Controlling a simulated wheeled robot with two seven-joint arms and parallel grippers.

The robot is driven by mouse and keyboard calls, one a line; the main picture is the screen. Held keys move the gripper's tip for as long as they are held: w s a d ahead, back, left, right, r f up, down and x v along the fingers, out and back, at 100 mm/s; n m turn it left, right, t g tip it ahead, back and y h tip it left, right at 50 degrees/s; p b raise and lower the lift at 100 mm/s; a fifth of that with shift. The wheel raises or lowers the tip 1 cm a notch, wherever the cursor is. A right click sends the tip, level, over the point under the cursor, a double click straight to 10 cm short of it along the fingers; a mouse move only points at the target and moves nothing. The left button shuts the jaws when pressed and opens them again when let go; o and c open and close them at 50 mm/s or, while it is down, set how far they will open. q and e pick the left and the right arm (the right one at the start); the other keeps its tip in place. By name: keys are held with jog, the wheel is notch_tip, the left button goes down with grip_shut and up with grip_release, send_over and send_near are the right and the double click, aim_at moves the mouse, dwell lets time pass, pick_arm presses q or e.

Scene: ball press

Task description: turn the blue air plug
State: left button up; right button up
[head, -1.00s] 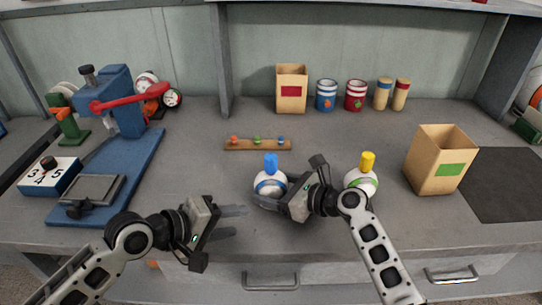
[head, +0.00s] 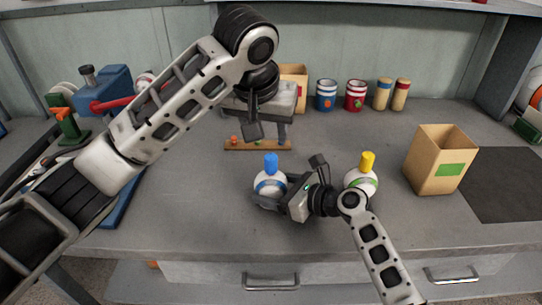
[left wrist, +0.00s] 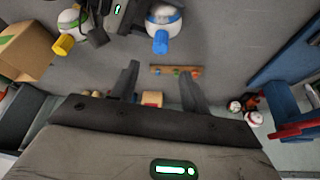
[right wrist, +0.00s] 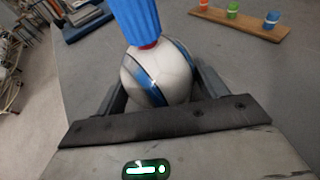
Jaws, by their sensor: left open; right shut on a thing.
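The blue air plug (head: 271,163) stands upright on top of a white ball with blue bands (head: 268,187). My right gripper (head: 278,197) is shut on this ball from its near right side. The right wrist view shows the ball (right wrist: 160,75) between the fingers and the large blue plug (right wrist: 137,20) above it. My left gripper (head: 268,135) is open and empty, pointing down over the wooden strip behind the ball. In the left wrist view the blue plug (left wrist: 160,43) lies beyond the open fingers, apart from them.
The wooden strip (head: 235,145) carries small orange, green and blue pegs. A second ball (head: 362,185) with a yellow plug (head: 367,161) stands right of my right gripper. An open box (head: 432,173) is farther right. A blue press (head: 115,85) stands left, partly behind my left arm.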

aim_at(271, 157)
pick_arm(q)
jog(key=x, duration=1)
jog(key=shift+w+f, duration=0.2)
jog(key=shift+f, duration=0.1)
jog(key=c, duration=1)
